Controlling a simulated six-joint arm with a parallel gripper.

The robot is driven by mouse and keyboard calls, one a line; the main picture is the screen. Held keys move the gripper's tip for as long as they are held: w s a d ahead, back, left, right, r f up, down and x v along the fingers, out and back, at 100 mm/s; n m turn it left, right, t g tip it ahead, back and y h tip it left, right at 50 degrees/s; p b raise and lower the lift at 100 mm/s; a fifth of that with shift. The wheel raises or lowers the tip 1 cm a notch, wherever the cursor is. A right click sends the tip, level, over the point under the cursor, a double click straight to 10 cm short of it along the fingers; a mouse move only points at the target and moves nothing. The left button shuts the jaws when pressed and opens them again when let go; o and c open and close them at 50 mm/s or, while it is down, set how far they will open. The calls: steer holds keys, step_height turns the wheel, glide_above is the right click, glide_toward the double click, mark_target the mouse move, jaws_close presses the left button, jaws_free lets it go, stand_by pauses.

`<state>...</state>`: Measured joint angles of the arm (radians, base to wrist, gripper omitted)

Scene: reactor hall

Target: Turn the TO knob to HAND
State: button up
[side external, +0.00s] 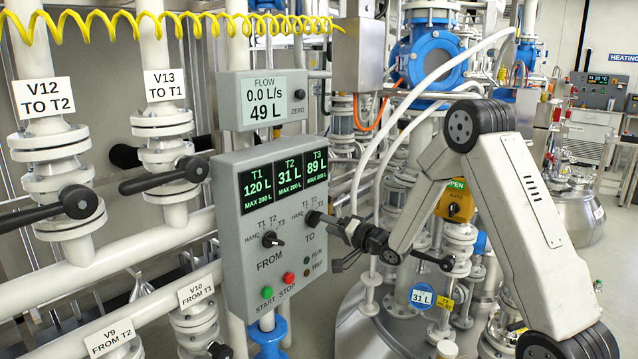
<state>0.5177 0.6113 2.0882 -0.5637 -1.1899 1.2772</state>
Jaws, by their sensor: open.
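The TO knob (313,218) is a small black knob on the right of the grey control box (232,285), above the word TO. Marks HAND, T1, T2 and T3 are arced around it. My gripper (333,223) is at the knob from the right, its jaws open and its tips close to the knob. I cannot tell whether they touch it or stand around it. The knob's pointer is too small and partly hidden to read. The matching FROM knob (271,239) is to its left.
Below are a green START button (267,293), a red STOP button (289,278) and small RUN and TRIP lamps. The box display (284,182) reads T1 120 L, T2 31 L, T3 89 L. A flow meter (265,100) sits above. White hoses and pipes crowd behind my gripper.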

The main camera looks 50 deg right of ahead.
mark_target(319, 221)
steer(key=shift+w, duration=2.05)
jaws_close()
